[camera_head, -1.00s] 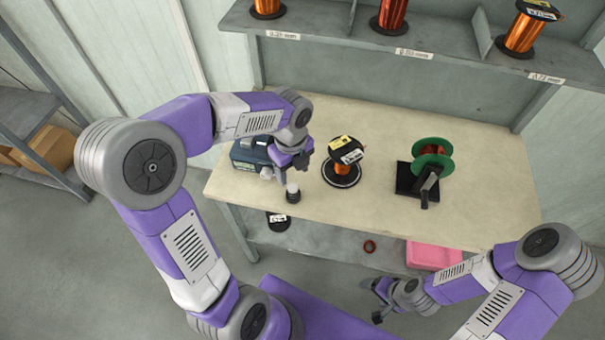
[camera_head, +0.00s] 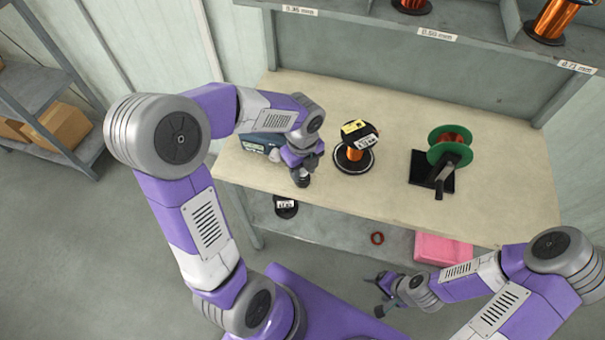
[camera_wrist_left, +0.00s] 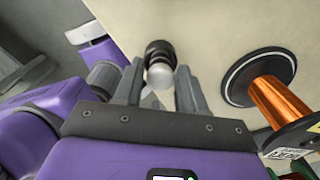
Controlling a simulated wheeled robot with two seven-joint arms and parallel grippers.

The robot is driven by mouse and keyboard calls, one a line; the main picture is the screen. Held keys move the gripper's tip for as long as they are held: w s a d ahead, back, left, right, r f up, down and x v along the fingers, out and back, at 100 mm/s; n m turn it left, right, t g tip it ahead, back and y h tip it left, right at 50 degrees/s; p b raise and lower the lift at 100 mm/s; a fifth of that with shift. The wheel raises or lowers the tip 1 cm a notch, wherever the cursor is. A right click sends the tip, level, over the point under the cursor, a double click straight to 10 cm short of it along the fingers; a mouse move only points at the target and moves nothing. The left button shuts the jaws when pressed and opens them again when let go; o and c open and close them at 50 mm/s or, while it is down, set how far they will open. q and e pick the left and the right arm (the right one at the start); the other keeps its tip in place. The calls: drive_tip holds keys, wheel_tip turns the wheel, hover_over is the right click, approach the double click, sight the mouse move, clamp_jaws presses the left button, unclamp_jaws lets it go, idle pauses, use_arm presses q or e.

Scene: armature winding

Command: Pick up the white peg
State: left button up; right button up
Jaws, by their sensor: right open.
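The white peg (camera_wrist_left: 160,75) has a rounded pale end and stands in a black base (camera_wrist_left: 159,52) on the table. In the left wrist view it lies between the two fingers of my left gripper (camera_wrist_left: 160,67), with a gap on each side, so the gripper looks open around it. In the head view my left gripper (camera_head: 302,169) is right over the peg's spot and hides the white part; only the dark base (camera_head: 301,181) shows below it. My right gripper (camera_head: 383,294) is open and empty, low in front of the table.
A copper wire spool (camera_head: 352,156) stands close to the right of my left gripper. A green-flanged winder (camera_head: 449,148) is further right. A dark blue device (camera_head: 262,147) is behind my left wrist. A pink bin (camera_head: 440,250) sits on the lower shelf.

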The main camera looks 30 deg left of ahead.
sight(303, 170)
use_arm(q)
clamp_jaws()
wheel_tip(303, 170, up, 10)
drive_tip(key=p, duration=0.4)
